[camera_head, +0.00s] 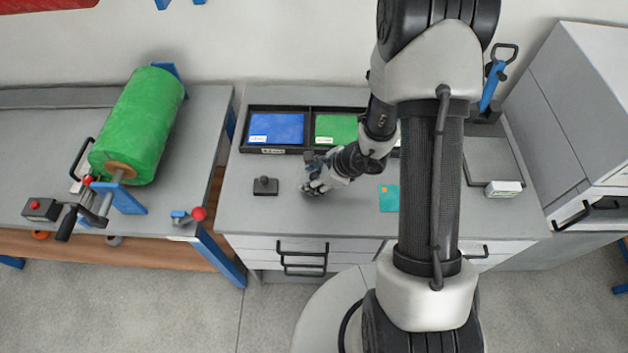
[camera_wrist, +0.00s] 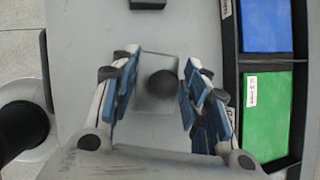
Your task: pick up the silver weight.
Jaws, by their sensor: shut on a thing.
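The silver weight (camera_wrist: 150,103) is a grey block with a dark round knob (camera_wrist: 161,85), seen from above in the wrist view. In the head view my gripper (camera_head: 315,187) points down at the table, to the right of a dark weight. The silver weight is hidden there by the fingers, and I cannot tell whether it is clear of the table.
The dark knobbed weight (camera_head: 265,187) stands close by on the grey table (camera_head: 350,222). Behind are trays with a blue sheet (camera_head: 276,127) and a green sheet (camera_head: 336,128). A teal card (camera_head: 389,198) lies to the right. A green roll (camera_head: 140,125) is at left.

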